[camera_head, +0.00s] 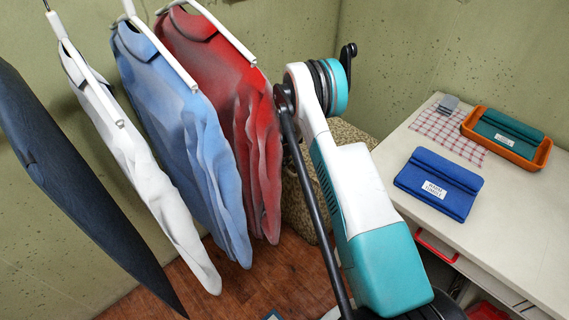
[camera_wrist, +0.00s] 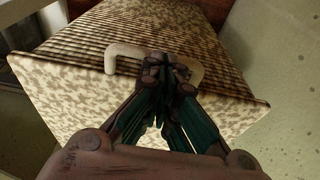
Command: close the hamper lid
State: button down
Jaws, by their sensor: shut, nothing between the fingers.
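The woven hamper (camera_head: 300,205) stands on the floor by the back wall in the head view, largely hidden behind my arm. A tan patterned part of it, seemingly its lid (camera_head: 347,134), shows just right of the arm. In the wrist view the lid (camera_wrist: 85,82) fills the middle, with a mottled face and a ribbed face meeting at an edge. A pale handle (camera_wrist: 125,50) is fixed near that edge. My gripper (camera_wrist: 165,68) is shut and empty, its fingertips in front of the handle's middle. Contact cannot be told. The lid's exact angle is unclear.
Hanging shirts, including a red one (camera_head: 222,95) and a blue one (camera_head: 180,125), are left of my arm. A white table (camera_head: 500,220) on the right holds a folded blue cloth (camera_head: 438,185) and an orange tray (camera_head: 537,160). Wooden floor (camera_head: 270,285) shows between.

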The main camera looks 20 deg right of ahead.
jog(key=s+a+p+v, duration=0.1)
jog(key=p+v, duration=0.3)
jog(key=v, duration=0.8)
jog(key=shift+a, duration=0.65)
jog(key=shift+f, duration=0.2)
